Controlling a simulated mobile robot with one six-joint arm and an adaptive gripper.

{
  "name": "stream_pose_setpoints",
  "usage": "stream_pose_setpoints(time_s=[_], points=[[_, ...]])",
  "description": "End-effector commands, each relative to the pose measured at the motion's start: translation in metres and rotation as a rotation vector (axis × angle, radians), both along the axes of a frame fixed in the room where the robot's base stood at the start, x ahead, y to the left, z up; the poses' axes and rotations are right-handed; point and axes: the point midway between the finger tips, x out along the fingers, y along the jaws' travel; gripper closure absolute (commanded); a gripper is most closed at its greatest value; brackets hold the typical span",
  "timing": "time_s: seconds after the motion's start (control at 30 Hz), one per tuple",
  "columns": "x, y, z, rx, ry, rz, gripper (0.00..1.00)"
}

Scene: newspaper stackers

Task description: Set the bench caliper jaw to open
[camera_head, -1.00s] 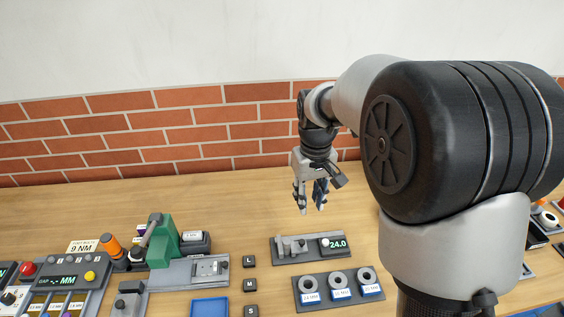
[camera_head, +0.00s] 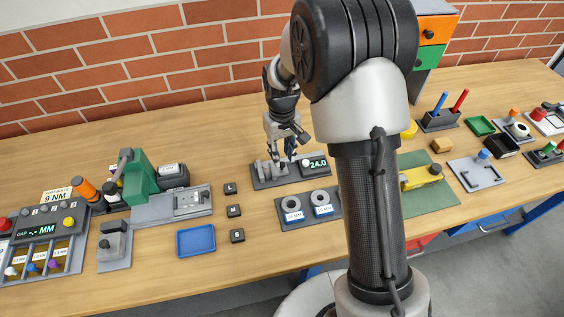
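The bench caliper (camera_head: 262,177) is a dark grey base with light grey jaws at its left, a pale knob, and a display reading 24.0 at its right. It stands on the wooden bench in the middle of the head view. My gripper (camera_head: 286,164) points down just over the caliper, close to the jaw and the knob. Its fingers look apart, with nothing clearly between them. I cannot tell whether a fingertip touches the caliper.
A ring holder (camera_head: 283,220) lies in front of the caliper, partly hidden by my arm. Small S, M and L blocks (camera_head: 233,211) and a blue tray (camera_head: 196,241) are to the left. A green press (camera_head: 139,176) stands further left. Bare bench (camera_head: 215,131) lies behind.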

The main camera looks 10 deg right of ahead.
Motion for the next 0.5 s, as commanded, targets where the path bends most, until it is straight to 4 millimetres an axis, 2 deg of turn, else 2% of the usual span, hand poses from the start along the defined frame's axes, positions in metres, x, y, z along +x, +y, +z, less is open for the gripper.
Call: stream_pose_setpoints(time_s=[0.03, 0.2, 0.5], points=[[-0.001, 0.000, -0.011, 0.000, 0.002, 0.000, 0.74], [0.000, 0.000, -0.028, 0.000, 0.001, 0.000, 0.74], [0.000, 0.000, -0.034, 0.000, -0.001, 0.000, 0.74]])
